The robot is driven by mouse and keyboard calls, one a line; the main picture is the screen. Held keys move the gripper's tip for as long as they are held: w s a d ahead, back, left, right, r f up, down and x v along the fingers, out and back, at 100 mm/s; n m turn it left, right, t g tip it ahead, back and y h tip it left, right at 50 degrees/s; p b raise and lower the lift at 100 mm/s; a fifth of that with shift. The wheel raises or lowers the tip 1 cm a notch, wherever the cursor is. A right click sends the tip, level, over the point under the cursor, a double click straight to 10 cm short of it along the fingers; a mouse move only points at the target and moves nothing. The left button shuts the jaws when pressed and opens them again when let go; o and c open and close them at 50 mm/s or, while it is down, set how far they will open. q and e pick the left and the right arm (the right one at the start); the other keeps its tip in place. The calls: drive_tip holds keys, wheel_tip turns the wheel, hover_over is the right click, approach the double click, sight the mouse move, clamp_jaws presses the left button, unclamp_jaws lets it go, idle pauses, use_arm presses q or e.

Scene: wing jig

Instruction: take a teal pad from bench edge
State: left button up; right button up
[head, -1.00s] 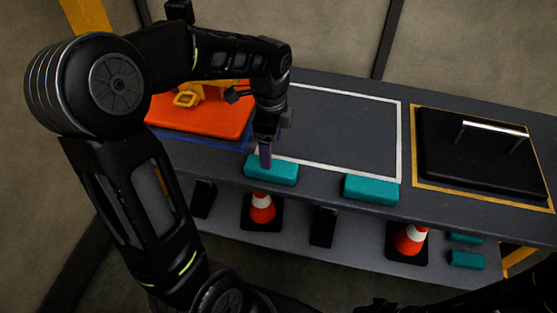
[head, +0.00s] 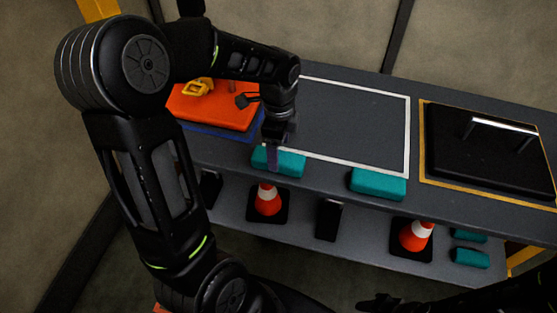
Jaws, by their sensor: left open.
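Two teal pads lie along the front edge of the dark bench in the head view. The left teal pad (head: 291,164) is under my left gripper (head: 272,161). The gripper points down, with a finger in front of the pad's left part; it is open, and whether it touches the pad I cannot tell. The right teal pad (head: 378,184) lies free on the edge. Two more teal pads, an upper one (head: 468,236) and a lower one (head: 470,258), lie on the lower shelf at the right. My right gripper is not clearly seen; a dark arm part shows at the bottom right.
The bench (head: 330,172) has a white-outlined empty area. An orange block (head: 205,106) with a yellow part is at left. A black plate (head: 482,150) with a handle lies at right. Two orange cones, left (head: 268,202) and right (head: 416,236), stand on the lower shelf (head: 365,240).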

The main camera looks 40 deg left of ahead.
use_arm(q)
wheel_tip(320, 180, down, 4)
drive_tip(key=shift+r, duration=0.1)
drive_tip(key=shift+c, duration=0.2)
idle(0.4)
drive_tip(key=c, duration=1.4)
wheel_tip(320, 180, up, 10)
drive_tip(key=shift+r, duration=0.1)
idle(0.4)
